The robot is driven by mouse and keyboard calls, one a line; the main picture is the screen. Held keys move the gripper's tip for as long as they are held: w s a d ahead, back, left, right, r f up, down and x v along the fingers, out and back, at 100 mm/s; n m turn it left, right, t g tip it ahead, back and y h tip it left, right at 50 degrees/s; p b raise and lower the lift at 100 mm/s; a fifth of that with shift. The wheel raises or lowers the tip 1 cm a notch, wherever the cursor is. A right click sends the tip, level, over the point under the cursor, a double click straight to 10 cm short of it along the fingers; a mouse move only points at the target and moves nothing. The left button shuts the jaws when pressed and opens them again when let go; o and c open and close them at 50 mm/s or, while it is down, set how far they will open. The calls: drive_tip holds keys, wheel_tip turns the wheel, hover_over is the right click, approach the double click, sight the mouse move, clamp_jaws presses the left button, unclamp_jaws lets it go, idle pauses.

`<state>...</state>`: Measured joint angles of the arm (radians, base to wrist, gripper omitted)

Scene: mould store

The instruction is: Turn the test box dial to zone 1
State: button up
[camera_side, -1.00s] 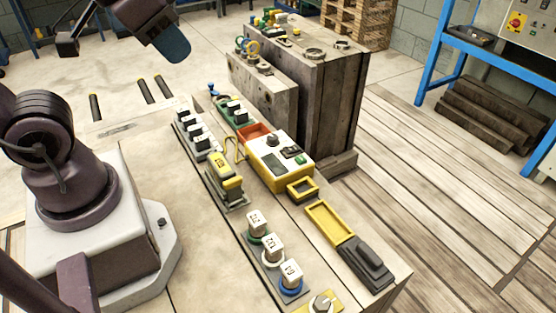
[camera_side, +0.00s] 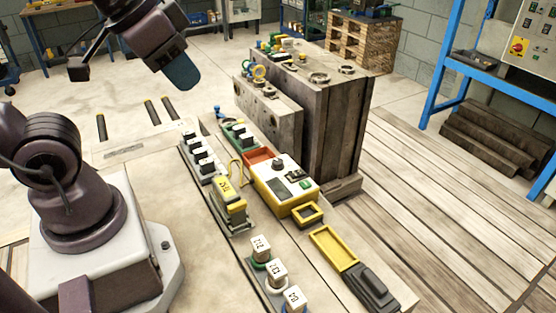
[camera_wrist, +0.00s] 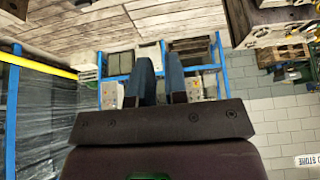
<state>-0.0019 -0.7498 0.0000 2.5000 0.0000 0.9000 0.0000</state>
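The test box (camera_side: 285,180) is a yellow box with a pale top on the bench, right of centre in the side view. A round dark knob (camera_side: 278,163), apparently its dial, stands near its back corner, with a dark switch and a green button nearby. I cannot read the dial's setting or zone marks. My gripper (camera_side: 185,78) is high at the upper left, well away from the box. In the wrist view my gripper (camera_wrist: 160,78) shows two blue fingers with a narrow gap and nothing between them. The box cannot be made out in the wrist view.
A tall grey mould block (camera_side: 335,125) stands behind the box. Left of it are a yellow-topped device (camera_side: 230,205) and rows of black switches (camera_side: 200,158). Several white numbered blocks (camera_side: 261,247), a yellow tray (camera_side: 333,247) and a dark holder (camera_side: 370,287) are nearer the front.

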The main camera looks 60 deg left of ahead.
drive_tip(key=o, duration=0.4)
drive_tip(key=shift+w+a+f, duration=0.1)
drive_tip(key=shift+a+f, duration=0.1)
drive_tip(key=shift+f, duration=0.15)
drive_tip(key=shift+c, duration=0.2)
drive_tip(key=o, duration=0.3)
drive_tip(key=shift+w+a+f+n+g, duration=0.25)
drive_tip(key=shift+w+f+n+g, duration=0.05)
drive_tip(key=shift+f+g, duration=0.25)
drive_tip(key=n+g+h, duration=0.5)
drive_tip(key=n, duration=1.2)
approach(277, 160)
drive_tip(key=shift+t+y, duration=0.25)
drive_tip(key=shift+y, duration=0.05)
drive_tip(key=x, duration=0.8)
drive_tip(key=shift+s+d+f, duration=0.15)
drive_tip(key=shift+d+f, duration=0.05)
drive_tip(key=shift+d, duration=0.2)
drive_tip(key=c, duration=0.9)
